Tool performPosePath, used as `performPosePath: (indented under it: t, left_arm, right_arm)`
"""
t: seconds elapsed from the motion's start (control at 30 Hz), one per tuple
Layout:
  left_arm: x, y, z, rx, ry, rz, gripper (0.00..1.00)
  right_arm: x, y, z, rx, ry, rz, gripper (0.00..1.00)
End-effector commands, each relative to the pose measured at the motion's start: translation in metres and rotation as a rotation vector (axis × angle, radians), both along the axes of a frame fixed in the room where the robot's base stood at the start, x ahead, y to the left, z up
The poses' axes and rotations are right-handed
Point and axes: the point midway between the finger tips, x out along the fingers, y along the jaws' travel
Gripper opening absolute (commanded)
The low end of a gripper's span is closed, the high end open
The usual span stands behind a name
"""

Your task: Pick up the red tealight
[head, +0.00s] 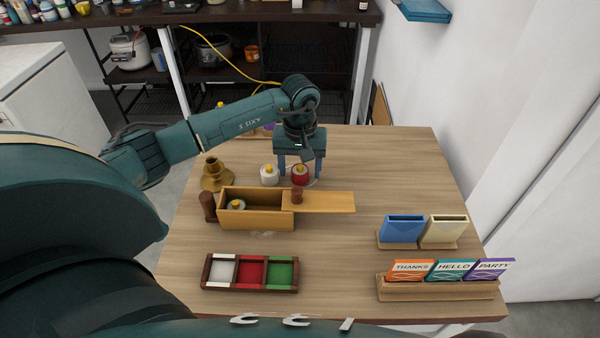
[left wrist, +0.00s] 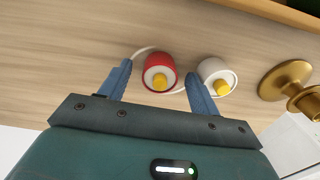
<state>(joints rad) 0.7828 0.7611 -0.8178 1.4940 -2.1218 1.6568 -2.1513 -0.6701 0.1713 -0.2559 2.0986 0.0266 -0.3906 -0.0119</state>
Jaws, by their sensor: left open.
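The red tealight (head: 300,176) stands upright on the wooden table, with a yellow tip on top. In the left wrist view the red tealight (left wrist: 160,68) lies between the fingertips, with a gap to each. My left gripper (head: 300,164) is open above and around it, pointing down. A white tealight (head: 269,175) stands just left of it in the head view. In the left wrist view the white tealight (left wrist: 216,74) is just outside the right-hand finger. I cannot tell how low the fingertips reach. My right gripper is not in view.
A wooden box (head: 255,219) with a partly slid lid (head: 330,202) stands in front of the tealights. A brass candle holder (head: 214,178) is to the left. A three-part tray (head: 250,272) and card holders (head: 438,291) are nearer. The table's right rear is clear.

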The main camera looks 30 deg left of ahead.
Motion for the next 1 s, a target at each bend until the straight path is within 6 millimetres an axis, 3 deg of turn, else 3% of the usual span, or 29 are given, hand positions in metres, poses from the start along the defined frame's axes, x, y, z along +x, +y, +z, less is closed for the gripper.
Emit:
performPosePath:
  t: [0.6, 0.87, 1.0]
  left_arm:
    - [0.0, 0.0, 0.001, 0.0, 0.0, 0.0, 0.15]
    - [0.0, 0.0, 0.003, 0.0, -0.001, 0.0, 0.14]
    - [0.001, 0.0, 0.018, 0.001, -0.004, 0.0, 0.14]
  right_arm:
    - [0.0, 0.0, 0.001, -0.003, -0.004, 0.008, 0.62]
    - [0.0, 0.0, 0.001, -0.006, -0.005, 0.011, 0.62]
    - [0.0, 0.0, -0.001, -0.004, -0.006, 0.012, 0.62]
